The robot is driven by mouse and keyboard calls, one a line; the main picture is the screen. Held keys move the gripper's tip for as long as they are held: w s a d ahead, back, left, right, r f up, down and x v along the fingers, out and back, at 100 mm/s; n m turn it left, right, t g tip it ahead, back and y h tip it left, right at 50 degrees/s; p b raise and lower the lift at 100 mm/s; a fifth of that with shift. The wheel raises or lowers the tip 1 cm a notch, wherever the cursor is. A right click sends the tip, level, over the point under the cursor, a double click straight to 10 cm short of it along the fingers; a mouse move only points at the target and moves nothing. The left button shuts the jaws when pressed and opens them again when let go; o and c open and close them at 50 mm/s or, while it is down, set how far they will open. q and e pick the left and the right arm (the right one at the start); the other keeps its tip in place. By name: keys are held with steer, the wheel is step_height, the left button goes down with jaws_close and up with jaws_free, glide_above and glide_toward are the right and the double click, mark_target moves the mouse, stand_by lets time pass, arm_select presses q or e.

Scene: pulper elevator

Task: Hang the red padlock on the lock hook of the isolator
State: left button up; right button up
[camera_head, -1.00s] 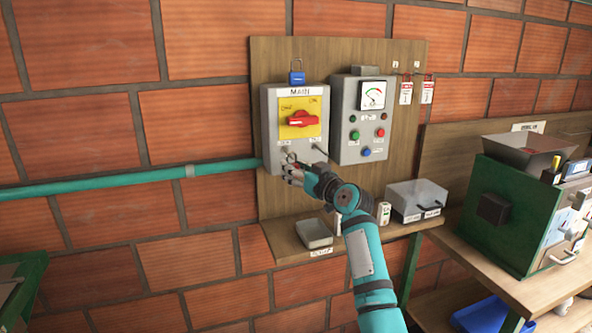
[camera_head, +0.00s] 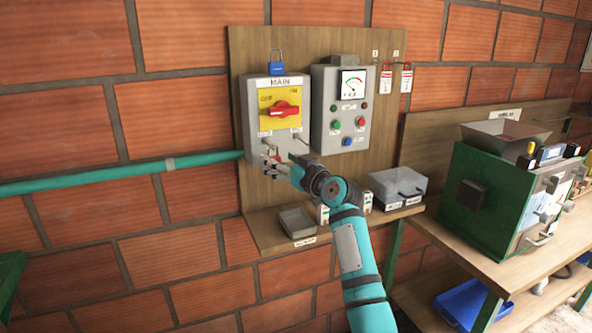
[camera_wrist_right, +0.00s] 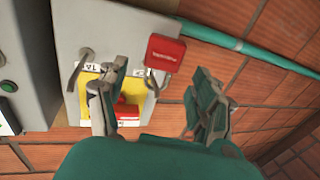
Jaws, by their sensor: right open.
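The isolator (camera_head: 251,108) is a grey box labelled MAIN with a red rotary switch (camera_head: 281,109) on a yellow plate. Two metal hooks stick out below the plate, each under a small label. The red padlock (camera_wrist_right: 167,53) is at the hook on the isolator's left, its shackle at that hook; whether the shackle passes around it is unclear. In the head view only a little red of it shows. My right gripper (camera_wrist_right: 160,72) is open, its fingers on either side of the padlock and apart from it. My left gripper is out of view.
A blue padlock (camera_head: 277,68) sits on top of the isolator. A grey meter box (camera_head: 325,135) stands close on the right. Below are a shelf with an open tray (camera_head: 297,222) and a grey case (camera_head: 398,184). A teal pipe (camera_head: 120,176) enters from the left.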

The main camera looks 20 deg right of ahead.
steer(key=v, duration=1)
step_height(320, 180, down, 30)
steer(key=m+g+h, duration=0.3)
steer(key=g, duration=0.2)
steer(key=s+f+g, duration=0.1)
steer(key=s+f, duration=0.3)
steer(key=f, duration=0.4)
steer(key=s+f+g+h, duration=0.1)
steer(key=s+f, duration=0.3)
steer(key=f, duration=0.3)
steer(key=s+f+g, duration=0.2)
steer(key=s+f, duration=0.3)
steer(key=f, duration=0.3)
steer(key=s+a+f+g, duration=0.2)
steer(key=s+f+g, duration=0.1)
steer(key=s+f, duration=1.45)
steer(key=s+f+n+g, duration=0.1)
steer(key=s+f+g, duration=0.1)
steer(key=s, duration=1.3)
steer(key=s+a+f+n+g+h, duration=0.1)
steer(key=s+f, duration=0.4)
steer(key=s, duration=1)
steer(key=shift+s+f+g, duration=0.15)
steer(key=shift+f+g, duration=0.15)
steer(key=shift+g, duration=0.3)
